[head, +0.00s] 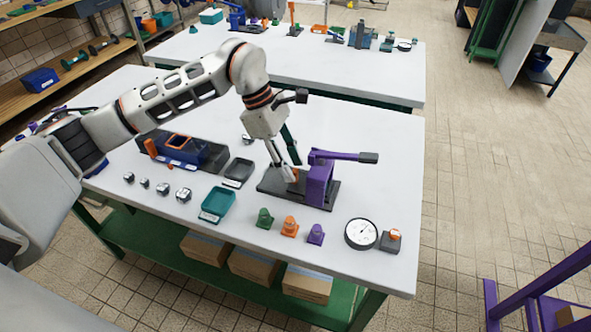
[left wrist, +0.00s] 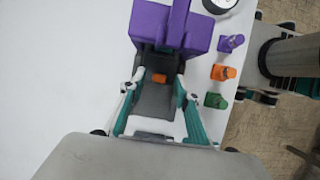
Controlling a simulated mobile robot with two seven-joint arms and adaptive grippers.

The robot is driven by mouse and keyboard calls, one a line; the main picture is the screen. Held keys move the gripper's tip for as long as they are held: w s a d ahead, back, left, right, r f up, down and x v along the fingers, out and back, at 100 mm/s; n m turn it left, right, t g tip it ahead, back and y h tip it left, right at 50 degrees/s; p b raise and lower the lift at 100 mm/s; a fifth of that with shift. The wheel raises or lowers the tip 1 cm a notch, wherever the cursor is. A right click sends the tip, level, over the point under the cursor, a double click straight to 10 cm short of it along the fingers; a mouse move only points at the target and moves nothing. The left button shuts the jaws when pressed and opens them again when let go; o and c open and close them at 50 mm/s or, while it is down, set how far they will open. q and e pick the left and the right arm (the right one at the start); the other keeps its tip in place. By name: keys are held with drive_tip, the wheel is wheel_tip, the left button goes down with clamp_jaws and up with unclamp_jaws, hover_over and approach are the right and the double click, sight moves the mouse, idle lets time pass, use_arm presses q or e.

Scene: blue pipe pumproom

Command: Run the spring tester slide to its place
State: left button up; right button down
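A purple lever device (head: 319,184) stands on a dark base plate (head: 272,187) at the right part of the near table. Its purple lever with a dark grip points right. A small orange piece sits on the plate beside the purple body; the left wrist view shows this orange piece (left wrist: 160,78). I cannot tell which part is the slide. My left gripper (head: 290,174) is low over the plate, left of the purple body. In the left wrist view its fingers (left wrist: 157,84) are spread on either side of the plate and orange piece, with gaps beside that piece. My right gripper is out of view.
A dark blue fixture with an orange frame (head: 180,143), a teal tray (head: 217,204) and small metal blocks stand left. Green, orange (head: 290,226) and purple pieces and a round dial (head: 361,233) stand near the front edge. A second table (head: 300,62) is behind.

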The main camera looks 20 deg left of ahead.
use_arm(q)
drive_tip(key=shift+x, duration=1.05)
drive_tip(key=shift+d+f, duration=0.1)
drive_tip(key=shift+f, duration=0.1)
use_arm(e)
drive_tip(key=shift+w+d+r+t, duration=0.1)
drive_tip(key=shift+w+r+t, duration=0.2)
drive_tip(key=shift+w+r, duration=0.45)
use_arm(q)
clamp_jaws()
drive_tip(key=a, duration=1)
drive_tip(key=shift+w+p, duration=0.2)
drive_tip(key=shift+p, duration=0.1)
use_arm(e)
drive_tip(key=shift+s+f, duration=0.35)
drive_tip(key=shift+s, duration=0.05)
